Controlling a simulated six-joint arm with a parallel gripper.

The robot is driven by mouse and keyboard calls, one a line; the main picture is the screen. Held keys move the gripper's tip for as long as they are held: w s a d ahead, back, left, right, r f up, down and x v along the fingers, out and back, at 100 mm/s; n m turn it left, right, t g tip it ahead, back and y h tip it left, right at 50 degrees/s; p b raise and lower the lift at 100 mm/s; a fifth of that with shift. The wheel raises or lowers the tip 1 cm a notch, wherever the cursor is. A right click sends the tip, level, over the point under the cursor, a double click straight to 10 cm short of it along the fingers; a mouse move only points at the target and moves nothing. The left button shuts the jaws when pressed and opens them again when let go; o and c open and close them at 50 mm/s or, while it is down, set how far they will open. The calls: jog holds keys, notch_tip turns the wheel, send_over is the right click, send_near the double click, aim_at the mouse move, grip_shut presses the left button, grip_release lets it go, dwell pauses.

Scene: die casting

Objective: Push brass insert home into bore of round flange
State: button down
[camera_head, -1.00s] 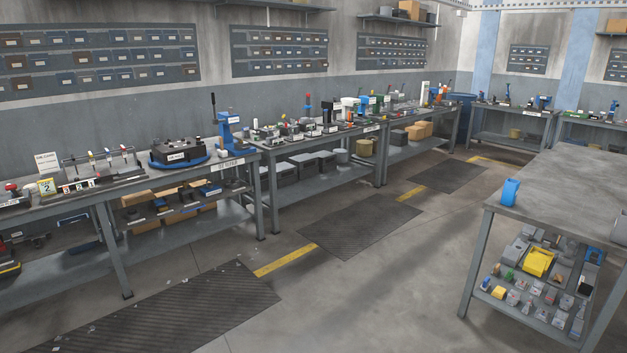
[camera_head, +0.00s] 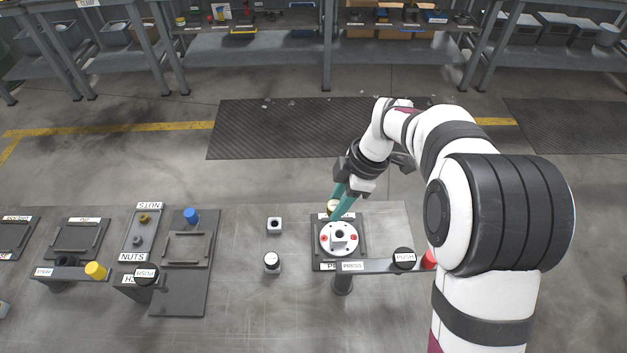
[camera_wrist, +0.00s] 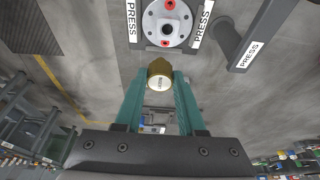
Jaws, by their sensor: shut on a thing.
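My gripper (camera_head: 339,206) has teal fingers and is shut on the brass insert (camera_head: 332,206), just behind the round flange. In the wrist view the insert (camera_wrist: 160,73) sits between the fingertips (camera_wrist: 160,88), its labelled face towards the camera. The white round flange (camera_head: 325,248) has red spots and lies on the dark press plate (camera_head: 317,240). A pale square piece with a dark hole sits at its middle. The flange (camera_wrist: 152,30) also shows at the top of the wrist view. The insert appears apart from the flange; its far end is hidden.
Farther left are a nuts tray (camera_head: 140,231) and a blue cylinder (camera_head: 191,215).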

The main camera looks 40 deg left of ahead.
jog(key=shift+w+d+r, duration=0.15)
jog(key=shift+d+r, duration=0.05)
jog(key=shift+d, duration=0.25)
jog(key=shift+w+d+r, duration=0.15)
jog(key=shift+d, duration=0.3)
jog(key=shift+f, duration=2.9)
jog(key=shift+f, duration=1.4)
jog(key=shift+c, duration=2.1)
grip_release()
jog(key=v, duration=1.5)
jog(key=shift+r, duration=0.35)
